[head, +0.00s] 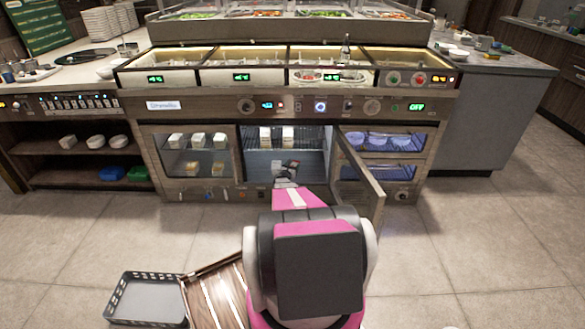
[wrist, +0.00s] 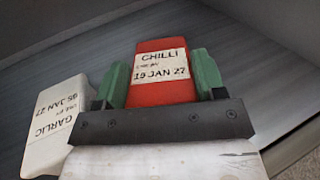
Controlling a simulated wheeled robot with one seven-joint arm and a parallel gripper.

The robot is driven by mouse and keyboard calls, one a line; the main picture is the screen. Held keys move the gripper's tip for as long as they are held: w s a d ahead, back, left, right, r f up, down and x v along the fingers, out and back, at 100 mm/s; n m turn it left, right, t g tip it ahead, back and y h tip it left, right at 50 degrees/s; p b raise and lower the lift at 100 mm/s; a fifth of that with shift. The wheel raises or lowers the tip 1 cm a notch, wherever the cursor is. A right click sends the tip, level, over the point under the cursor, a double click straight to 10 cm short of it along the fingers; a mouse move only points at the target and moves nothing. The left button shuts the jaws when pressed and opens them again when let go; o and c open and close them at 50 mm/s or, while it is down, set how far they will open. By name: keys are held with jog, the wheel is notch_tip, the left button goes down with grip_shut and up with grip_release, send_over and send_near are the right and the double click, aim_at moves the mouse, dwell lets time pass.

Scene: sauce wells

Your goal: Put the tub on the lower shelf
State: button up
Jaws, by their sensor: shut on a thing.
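A white tub (wrist: 52,138) labelled GARLIC, 05 JAN 27 is to the left, apart from the gripper. In the head view my gripper (head: 287,167) is at the open middle compartment of the counter, low in its opening. My arm hides part of the inside. The wire shelf (head: 258,158) shows there.
Pale tubs (head: 265,136) stand higher in the compartment. Its door (head: 362,178) stands open on the right. Closed glass-fronted compartments flank it. A grey crate (head: 147,298) and a wooden slatted thing (head: 220,290) are on the floor at front left.

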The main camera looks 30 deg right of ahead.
jog(key=shift+f, duration=0.1)
jog(key=o, duration=0.9)
